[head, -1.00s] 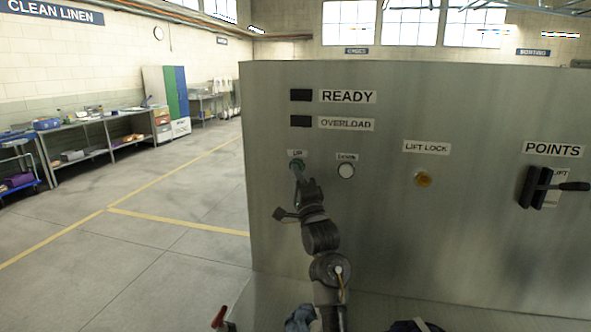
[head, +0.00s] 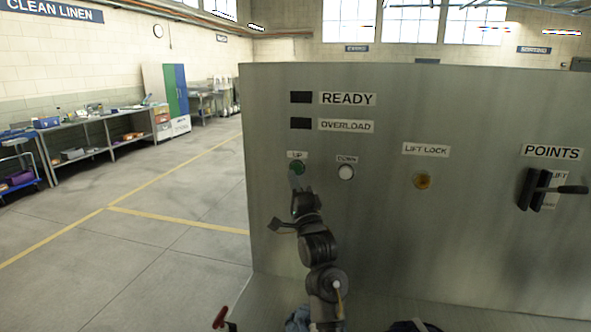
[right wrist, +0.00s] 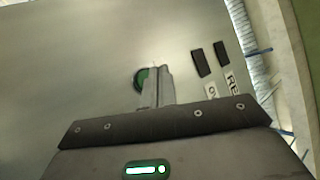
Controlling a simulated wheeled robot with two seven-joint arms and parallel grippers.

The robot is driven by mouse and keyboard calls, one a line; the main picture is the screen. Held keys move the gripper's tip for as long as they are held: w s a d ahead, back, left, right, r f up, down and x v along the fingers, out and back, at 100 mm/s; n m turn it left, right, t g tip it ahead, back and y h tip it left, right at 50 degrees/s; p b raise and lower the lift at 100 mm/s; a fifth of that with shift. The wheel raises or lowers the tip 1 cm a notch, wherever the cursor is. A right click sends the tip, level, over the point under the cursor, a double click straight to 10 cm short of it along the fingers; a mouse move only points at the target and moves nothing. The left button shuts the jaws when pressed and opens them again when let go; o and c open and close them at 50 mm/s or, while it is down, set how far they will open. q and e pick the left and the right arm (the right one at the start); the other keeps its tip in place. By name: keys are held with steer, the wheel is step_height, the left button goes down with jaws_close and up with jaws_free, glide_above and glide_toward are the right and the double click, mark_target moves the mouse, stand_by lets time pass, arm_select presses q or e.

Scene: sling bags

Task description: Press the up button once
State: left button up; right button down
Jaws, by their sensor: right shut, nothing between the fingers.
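The green up button (head: 297,167) sits on the grey metal panel (head: 450,250) under a small UP label. It also shows in the right wrist view (right wrist: 140,79), partly covered by the fingers. My right gripper (head: 296,181) is shut and empty, its fingertips just below the button in the head view. In the right wrist view the closed fingertips (right wrist: 160,70) overlap the button's right side. I cannot tell whether they touch it. My left gripper does not show.
The white down button (head: 346,172) is just right of the up button. Further right are the orange lift lock button (head: 422,181) and the black points lever (head: 560,189). The ready lamp (head: 301,97) and overload lamp (head: 301,123) are dark. Open floor lies left.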

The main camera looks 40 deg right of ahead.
steer(key=s+a, duration=0.2)
steer(key=shift+a+p, duration=0.35)
steer(key=shift+p, duration=0.05)
stand_by(0.6)
